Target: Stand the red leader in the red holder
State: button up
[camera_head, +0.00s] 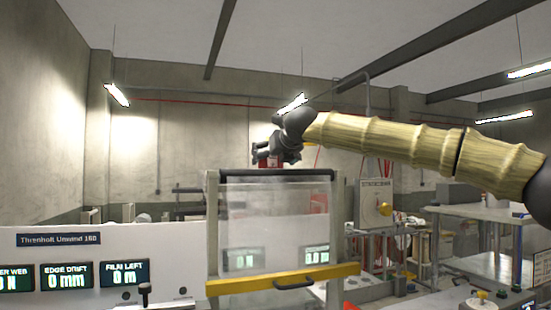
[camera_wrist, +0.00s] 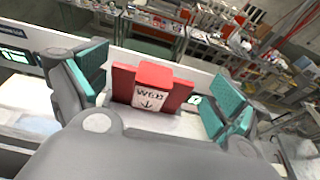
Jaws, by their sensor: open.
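A red piece (camera_wrist: 153,76) with a white label, reading roughly "WEB" over a down arrow, is between my fingers in the wrist view. A wider red part (camera_wrist: 122,83) shows on both sides of it; I take these to be the leader and the holder, but cannot tell how they join. My gripper (camera_wrist: 158,97) is open, its teal pads apart on either side of the red piece with gaps. In the head view my gripper (camera_head: 268,150) is above the clear-fronted frame, with the red piece (camera_head: 267,161) beside it. Its lower end is hidden.
The clear-fronted frame (camera_head: 213,215) has a yellow bar (camera_head: 240,285) with a black handle. A white panel with displays (camera_head: 66,276) is at left. Benches (camera_head: 475,212) with equipment stand at right.

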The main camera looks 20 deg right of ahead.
jog(key=shift+s+a+r, duration=0.3)
jog(key=shift+s, duration=0.15)
jog(key=shift+s+a+r, duration=0.25)
jog(key=shift+s, duration=0.2)
jog(key=w, duration=0.1)
jog(key=w+f, duration=0.2)
jog(key=shift+w+d, duration=0.25)
jog(key=c, duration=0.6)
jog(key=shift+s+d, duration=0.1)
jog(key=shift+d, duration=0.1)
jog(key=c, duration=0.4)
jog(key=shift+s+a+r, duration=0.2)
jog(key=shift+s+r, duration=0.15)
jog(key=shift+s, duration=0.05)
jog(key=shift+c, duration=0.6)
jog(key=shift+r+p, duration=0.45)
jog(key=shift+r, duration=0.05)
jog(key=shift+s+r+p, duration=0.15)
jog(key=shift+r+p, duration=0.35)
jog(key=shift+r, duration=0.15)
jog(key=shift+s+r+p, duration=0.15)
jog(key=shift+r+p, duration=0.3)
jog(key=shift+r, duration=0.15)
jog(key=shift+w+r, duration=0.15)
jog(key=shift+r+p, duration=0.1)
jog(key=shift+p, duration=0.2)
